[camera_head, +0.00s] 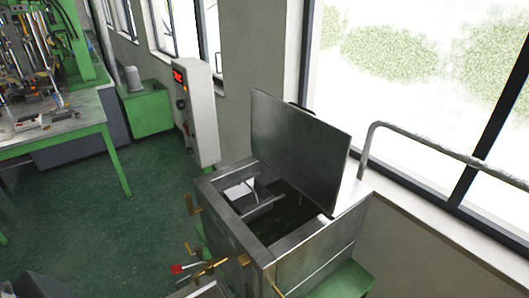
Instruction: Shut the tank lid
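The tank (312,262) is a grey metal box at the lower middle of the head view. Its lid (298,145) is a flat grey metal plate, standing open and nearly upright along the tank's back edge. A dark handle (301,107) shows at the lid's top edge. The tank's opening shows a dark interior (290,222) with a metal bar and a bright patch inside. I cannot make out either of my grippers in this view.
Brass valves (210,268), one with a red handle (177,269), stick out from the tank's front. A control box with a red display (196,112) stands behind left. A railing (440,152) runs right of the lid. A green workbench (60,133) is at left; green floor between is clear.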

